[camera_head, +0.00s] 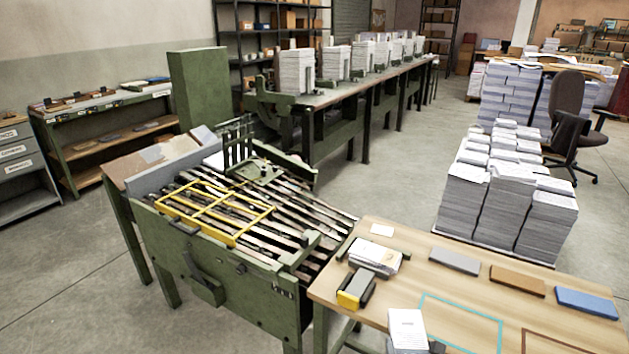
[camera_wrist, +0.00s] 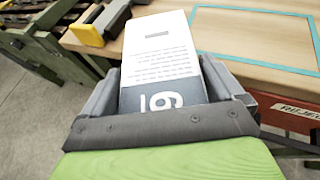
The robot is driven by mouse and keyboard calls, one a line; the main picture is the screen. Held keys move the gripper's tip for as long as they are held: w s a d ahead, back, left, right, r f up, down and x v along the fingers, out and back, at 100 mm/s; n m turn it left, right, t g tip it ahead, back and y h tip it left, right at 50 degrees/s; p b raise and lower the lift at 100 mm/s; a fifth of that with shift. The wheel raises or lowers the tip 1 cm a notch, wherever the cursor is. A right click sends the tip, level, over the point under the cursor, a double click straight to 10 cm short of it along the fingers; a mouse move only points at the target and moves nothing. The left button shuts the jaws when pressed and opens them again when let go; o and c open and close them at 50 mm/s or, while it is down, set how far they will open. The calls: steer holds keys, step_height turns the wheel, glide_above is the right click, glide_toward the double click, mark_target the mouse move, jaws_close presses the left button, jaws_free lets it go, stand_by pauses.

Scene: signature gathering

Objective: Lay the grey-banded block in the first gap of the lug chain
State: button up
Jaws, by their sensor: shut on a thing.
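The grey-banded block (camera_wrist: 160,60) is white with printed text and a grey band marked with large white figures. My gripper (camera_wrist: 165,88) is shut on it, with one grey finger on each side. In the head view the block (camera_head: 406,326) stands out at the bottom edge, in front of the wooden table; most of my gripper is cut off or hidden there. The lug chain (camera_head: 290,215) is a bed of dark slats on a green machine to the left, apart from the block. A yellow frame (camera_head: 213,212) lies over part of it. I cannot tell which gap is first.
The wooden table (camera_head: 400,285) carries a booklet stack (camera_head: 376,256), a yellow-and-grey device (camera_head: 356,288), and grey (camera_head: 455,261), brown (camera_head: 517,280) and blue (camera_head: 587,302) blocks. A cyan outline (camera_head: 460,301) marks bare tabletop. A green bracket (camera_head: 322,239) rises at the chain's near end.

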steer(key=shift+a+f+n+y, duration=0.85)
steer(key=shift+a+f, duration=0.35)
steer(key=shift+a, duration=3.3)
step_height(320, 180, up, 10)
steer(key=w+d+p, duration=0.1)
steer(key=p, duration=0.8)
steer(key=shift+d+r, duration=0.25)
steer(key=shift+d, duration=0.05)
steer(key=shift+w+m+h, duration=0.1)
steer(key=shift+m+h, duration=0.15)
